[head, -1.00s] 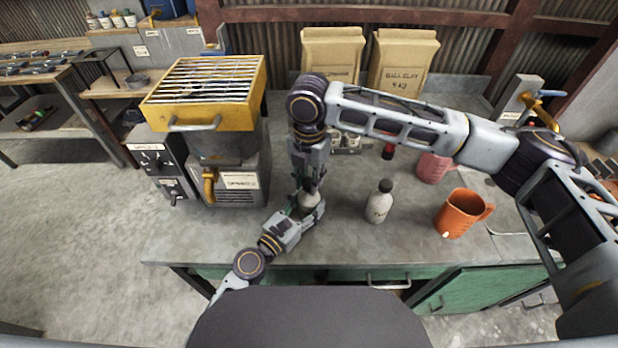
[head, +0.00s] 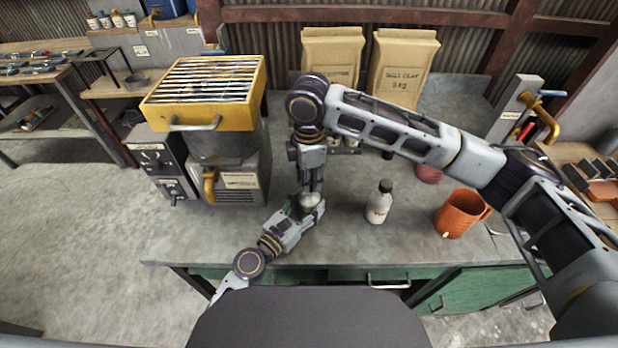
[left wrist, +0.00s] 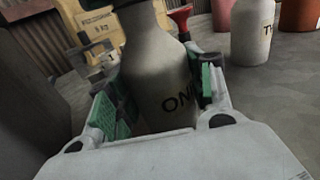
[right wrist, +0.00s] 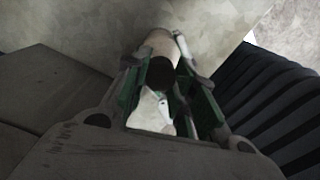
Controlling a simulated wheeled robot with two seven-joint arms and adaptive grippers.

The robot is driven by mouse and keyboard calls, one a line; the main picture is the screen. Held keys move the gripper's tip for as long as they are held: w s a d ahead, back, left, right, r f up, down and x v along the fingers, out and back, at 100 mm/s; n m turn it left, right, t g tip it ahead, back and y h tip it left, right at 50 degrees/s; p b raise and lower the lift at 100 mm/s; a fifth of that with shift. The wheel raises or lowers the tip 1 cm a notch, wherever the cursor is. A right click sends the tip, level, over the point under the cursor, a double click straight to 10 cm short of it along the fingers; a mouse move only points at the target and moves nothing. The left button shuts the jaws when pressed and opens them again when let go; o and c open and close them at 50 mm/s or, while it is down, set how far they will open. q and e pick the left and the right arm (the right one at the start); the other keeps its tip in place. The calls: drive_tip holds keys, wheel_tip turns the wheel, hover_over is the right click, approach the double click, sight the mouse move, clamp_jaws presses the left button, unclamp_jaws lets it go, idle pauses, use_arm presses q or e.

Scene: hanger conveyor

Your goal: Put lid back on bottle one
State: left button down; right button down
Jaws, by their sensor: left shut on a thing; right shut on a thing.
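Bottle one (left wrist: 162,80), pale grey with "ON..." lettering, stands upright between the green pads of my left gripper (left wrist: 160,105), which is shut on it. In the head view the bottle (head: 309,202) is partly hidden by both grippers, and my left gripper (head: 297,214) reaches it from the lower left. My right gripper (head: 309,190) comes down from above, directly over the bottle. In the right wrist view a dark round lid (right wrist: 160,74) sits between the fingers of my right gripper (right wrist: 165,90), shut on it. Whether the lid touches the bottle's mouth is hidden.
A second capped bottle (head: 380,202) stands to the right, with an orange jug (head: 460,213) beyond it. A pink cup (head: 429,173) is partly behind my right arm. Clay bags (head: 402,62) stand at the back. A yellow-topped machine (head: 205,95) is on the left.

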drive_tip(key=m, duration=0.4)
drive_tip(key=shift+m, duration=0.4)
drive_tip(key=m, duration=0.4)
drive_tip(key=shift+m, duration=0.4)
drive_tip(key=m, duration=0.9)
drive_tip(key=c, duration=1.2)
unclamp_jaws()
drive_tip(key=shift+o, duration=0.2)
drive_tip(key=shift+r, duration=2.2)
drive_tip(key=shift+w+r, duration=0.1)
drive_tip(key=shift+c, duration=0.2)
